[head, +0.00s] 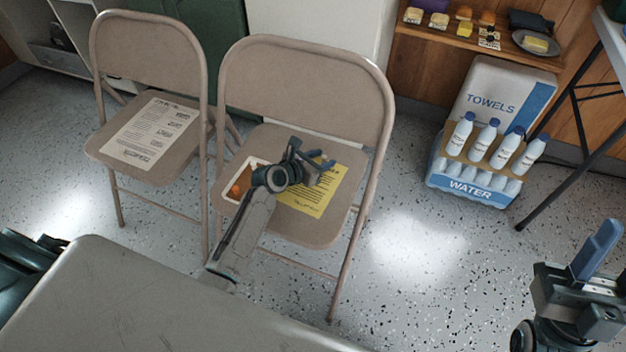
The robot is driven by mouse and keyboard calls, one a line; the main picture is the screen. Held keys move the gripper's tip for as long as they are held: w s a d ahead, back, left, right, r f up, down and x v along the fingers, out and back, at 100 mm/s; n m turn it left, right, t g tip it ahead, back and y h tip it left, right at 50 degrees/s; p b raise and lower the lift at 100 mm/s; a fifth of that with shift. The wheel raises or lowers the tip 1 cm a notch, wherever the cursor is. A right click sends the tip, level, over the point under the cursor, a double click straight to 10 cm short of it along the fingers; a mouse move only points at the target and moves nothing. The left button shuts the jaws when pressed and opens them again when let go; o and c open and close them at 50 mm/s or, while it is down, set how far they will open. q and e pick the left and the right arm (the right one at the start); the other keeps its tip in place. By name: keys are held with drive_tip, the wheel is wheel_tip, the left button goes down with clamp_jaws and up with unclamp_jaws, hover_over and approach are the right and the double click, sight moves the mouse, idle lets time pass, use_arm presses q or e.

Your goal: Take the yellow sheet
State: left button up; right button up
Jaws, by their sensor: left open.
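The yellow sheet (312,198) lies flat on the seat of the right folding chair (290,229), with printed text on it. My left gripper (324,161) is over the far part of the sheet, its blue fingers open and empty. The gripper and wrist hide part of the sheet's left and far side. I cannot tell how high the fingers are above it. My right gripper (597,248) is at the lower right, over the floor and far from the sheet. Its blue fingers point up, and their gap is not clear.
A white printed sheet (150,133) lies on the left chair. Chair backs rise behind both seats. A grey table (150,300) fills the near left. Water bottles (480,140) and a towels box stand right.

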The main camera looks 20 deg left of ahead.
use_arm(q)
clamp_jaws()
drive_tip(key=shift+r, duration=0.1)
